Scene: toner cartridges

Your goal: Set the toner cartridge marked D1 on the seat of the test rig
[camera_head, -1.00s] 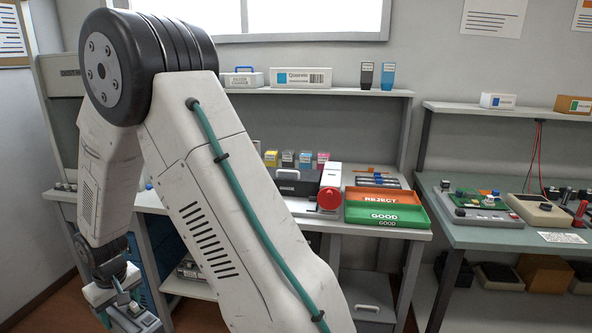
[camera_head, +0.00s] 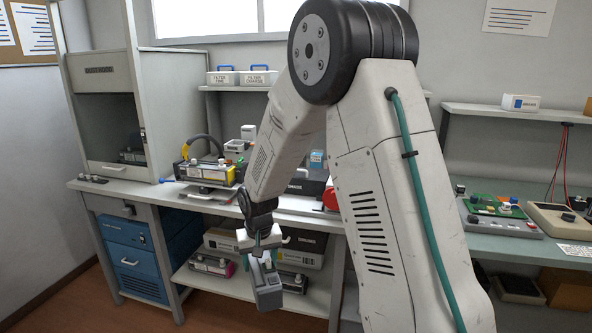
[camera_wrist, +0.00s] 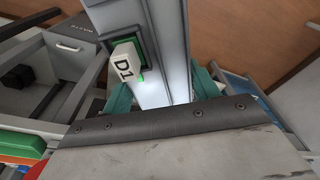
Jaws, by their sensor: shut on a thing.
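My gripper (camera_head: 261,256) is shut on a grey toner cartridge (camera_head: 267,288), which hangs below it in front of the bench. In the wrist view the cartridge (camera_wrist: 165,45) lies between the teal fingers of my gripper (camera_wrist: 162,92). A white tag on it reads D1.
A dust hood (camera_head: 100,110) with a dark unit inside stands at the left end of the bench (camera_head: 130,190). A cartridge-like unit (camera_head: 212,265) and boxes lie on the lower shelf, beside a blue cabinet (camera_head: 132,258). My arm hides part of the bench. Floor in front is clear.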

